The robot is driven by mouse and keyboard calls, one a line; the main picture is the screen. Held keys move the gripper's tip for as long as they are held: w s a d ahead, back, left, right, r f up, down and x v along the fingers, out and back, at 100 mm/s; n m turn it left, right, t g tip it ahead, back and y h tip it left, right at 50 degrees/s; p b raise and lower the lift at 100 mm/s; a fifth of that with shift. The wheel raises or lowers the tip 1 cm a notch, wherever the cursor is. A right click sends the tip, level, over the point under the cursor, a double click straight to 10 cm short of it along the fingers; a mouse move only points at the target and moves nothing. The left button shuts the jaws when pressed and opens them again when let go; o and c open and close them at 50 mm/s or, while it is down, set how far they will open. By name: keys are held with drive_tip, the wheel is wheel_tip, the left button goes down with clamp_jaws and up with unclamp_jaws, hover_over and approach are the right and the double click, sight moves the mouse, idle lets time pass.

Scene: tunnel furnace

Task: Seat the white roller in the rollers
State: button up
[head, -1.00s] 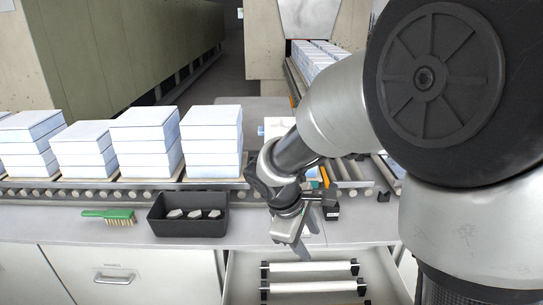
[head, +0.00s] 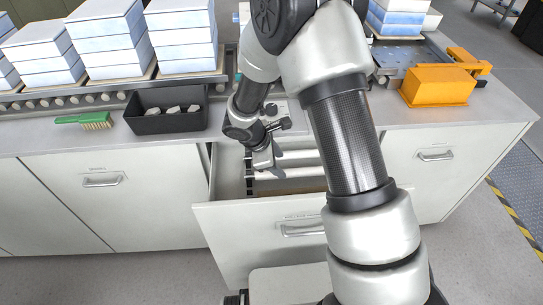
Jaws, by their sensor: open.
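White rollers (head: 303,172) with dark end holders lie crosswise in the open drawer (head: 225,222) under the counter. My gripper (head: 272,166) points down over the drawer, above or beside the rollers near their left ends. It is open and looks empty; whether it touches a roller I cannot tell. My arm hides the right part of the drawer and its rollers. The conveyor's rollers (head: 75,101) run along the back of the counter at left. My arm covers the middle of that line, so a gap there cannot be seen.
Stacks of white-blue blocks (head: 110,42) stand on the conveyor. A black tray (head: 166,122) with several pale pieces and a green brush (head: 84,120) lie on the counter. An orange box (head: 437,87) stands at right. The counter (head: 440,118) in front of it is clear.

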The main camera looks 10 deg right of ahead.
sight(287, 172)
drive_tip(key=x, duration=0.7)
drive_tip(key=shift+w+d+f+b, duration=0.1)
drive_tip(key=shift+f+b, duration=0.15)
drive_tip(key=shift+b, duration=0.15)
clamp_jaws()
drive_tip(key=shift+r, duration=0.1)
drive_tip(key=shift+r+p, duration=3.2)
drive_tip(key=shift+r, duration=1.25)
